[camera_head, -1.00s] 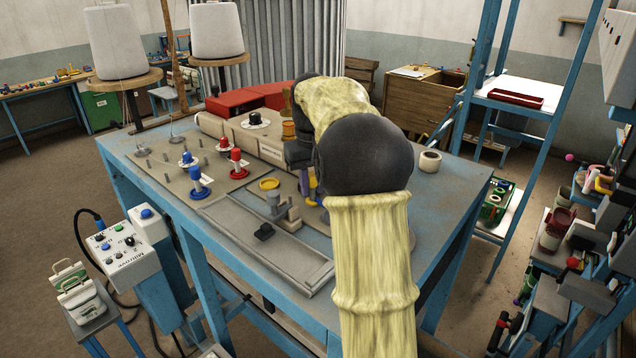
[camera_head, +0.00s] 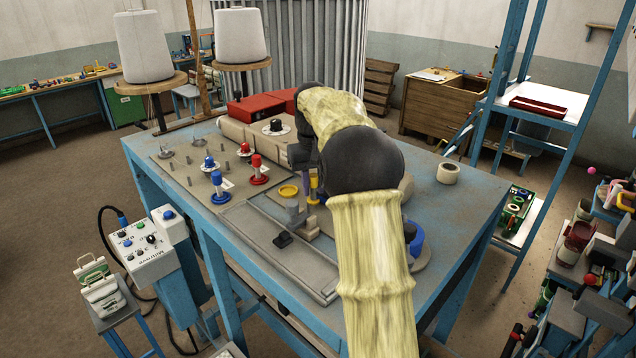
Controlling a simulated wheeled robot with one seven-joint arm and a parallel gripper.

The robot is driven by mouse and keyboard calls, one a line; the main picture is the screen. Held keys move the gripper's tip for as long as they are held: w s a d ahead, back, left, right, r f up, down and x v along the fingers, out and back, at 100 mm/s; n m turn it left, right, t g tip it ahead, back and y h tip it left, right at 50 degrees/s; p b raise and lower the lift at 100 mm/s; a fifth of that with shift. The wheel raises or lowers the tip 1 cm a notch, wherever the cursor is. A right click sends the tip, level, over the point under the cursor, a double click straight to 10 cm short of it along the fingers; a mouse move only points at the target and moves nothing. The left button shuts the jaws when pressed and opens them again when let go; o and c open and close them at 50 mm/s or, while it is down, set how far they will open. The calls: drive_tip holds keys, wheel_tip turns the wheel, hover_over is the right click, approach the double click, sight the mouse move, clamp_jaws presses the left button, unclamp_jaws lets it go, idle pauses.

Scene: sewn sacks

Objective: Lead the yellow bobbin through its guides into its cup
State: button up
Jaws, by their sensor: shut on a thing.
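My gripper (camera_head: 310,188) is small and partly hidden behind my arm, above the right part of the grey panel on the blue table. It is shut on a narrow yellow thing, which looks like the yellow bobbin (camera_head: 315,186); a purple piece shows beside it. A round yellow dish (camera_head: 289,191), perhaps the cup, lies on the panel just left of the gripper. Several small upright pins (camera_head: 189,181), perhaps guides, stand on the left part of the panel. I cannot make out any thread on the bobbin.
A white roll (camera_head: 448,173) lies at the right. White cones (camera_head: 241,37) stand behind. The table's right side is mostly clear.

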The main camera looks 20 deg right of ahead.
drive_tip(key=shift+w+a, duration=0.25)
drive_tip(key=shift+w, duration=0.3)
drive_tip(key=shift+w+a, duration=0.55)
drive_tip(key=shift+w, duration=0.75)
drive_tip(key=shift+w+a, duration=0.5)
drive_tip(key=shift+w, duration=0.85)
drive_tip(key=shift+w+a, duration=0.55)
drive_tip(key=shift+w, duration=0.75)
drive_tip(key=shift+f, duration=0.35)
drive_tip(key=shift+s+d+f+b, duration=0.1)
drive_tip(key=shift+d+f+b, duration=0.05)
drive_tip(key=shift+f+b, duration=0.15)
drive_tip(key=shift+r, duration=0.1)
drive_tip(key=o, duration=1)
drive_tip(key=shift+o, duration=0.2)
